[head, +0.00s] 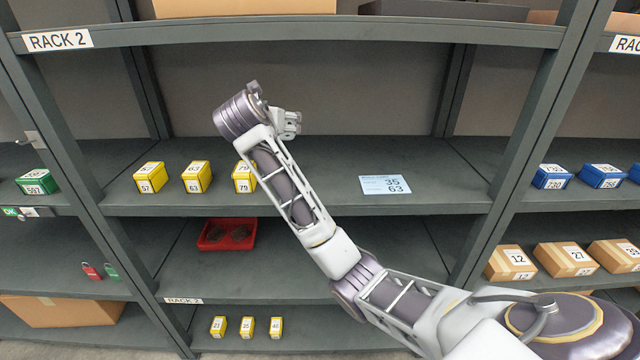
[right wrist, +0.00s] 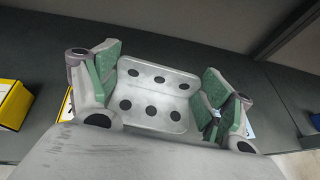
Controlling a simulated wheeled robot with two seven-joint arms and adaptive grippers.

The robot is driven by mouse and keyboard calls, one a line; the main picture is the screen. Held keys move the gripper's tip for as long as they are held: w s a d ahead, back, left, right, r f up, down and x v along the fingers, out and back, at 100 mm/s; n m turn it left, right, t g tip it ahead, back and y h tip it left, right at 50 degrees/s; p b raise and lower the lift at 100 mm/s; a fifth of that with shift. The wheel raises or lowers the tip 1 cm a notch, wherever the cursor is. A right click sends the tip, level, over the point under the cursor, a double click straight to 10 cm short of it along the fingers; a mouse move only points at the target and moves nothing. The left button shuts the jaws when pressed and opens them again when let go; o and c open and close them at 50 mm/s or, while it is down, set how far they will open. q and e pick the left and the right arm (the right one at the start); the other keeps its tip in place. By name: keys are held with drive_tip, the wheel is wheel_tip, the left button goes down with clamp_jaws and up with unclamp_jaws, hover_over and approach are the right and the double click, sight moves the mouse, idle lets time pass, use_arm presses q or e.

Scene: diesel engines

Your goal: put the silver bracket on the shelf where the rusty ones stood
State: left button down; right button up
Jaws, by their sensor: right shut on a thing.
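The silver bracket (right wrist: 155,97), a plate with several dark round holes, sits between the green-padded fingers of my right gripper (right wrist: 162,85) in the right wrist view. The gripper is shut on it. In the head view my right gripper (head: 287,122) is raised above the middle shelf (head: 310,203) of rack 2, between the yellow boxes and a blue card; the bracket is hard to make out there. The blue card (head: 385,184), reading 35 and 63, lies on that shelf with bare surface around it. A red bin (head: 227,246) with dark brownish pieces stands one shelf lower. My left gripper is not in view.
Yellow boxes (head: 197,177) stand left on the middle shelf; my forearm partly covers the rightmost. Rack uprights (head: 545,95) bound the bay, and a shelf (head: 300,36) runs above. Smaller yellow boxes (head: 247,327) stand at the bottom. Blue boxes (head: 601,176) sit in the right bay.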

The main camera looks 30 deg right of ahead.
sight(290, 122)
drive_tip(key=d, duration=0.1)
drive_tip(key=d+m+g+h, duration=0.1)
drive_tip(key=w+d+f+m+p, duration=0.1)
drive_tip(key=shift+d+g+h, duration=0.3)
drive_tip(key=shift+d+g, duration=0.1)
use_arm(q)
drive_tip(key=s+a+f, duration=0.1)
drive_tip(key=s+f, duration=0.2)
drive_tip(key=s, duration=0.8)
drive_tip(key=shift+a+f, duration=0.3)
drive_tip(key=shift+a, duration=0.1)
use_arm(e)
drive_tip(key=s+d+f+m+g+h, duration=0.2)
drive_tip(key=s+d+f+m+g, duration=0.2)
drive_tip(key=d+f, duration=0.3)
drive_tip(key=shift+s+d+f+m+g+h, duration=0.4)
drive_tip(key=shift+f+m+g, duration=0.1)
drive_tip(key=shift+g, duration=0.1)
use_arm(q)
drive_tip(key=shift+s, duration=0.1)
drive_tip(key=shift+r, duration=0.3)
use_arm(e)
drive_tip(key=shift+f, duration=3.1)
use_arm(q)
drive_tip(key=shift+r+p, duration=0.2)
drive_tip(key=shift+p, duration=0.2)
use_arm(e)
drive_tip(key=shift+f, duration=1.85)
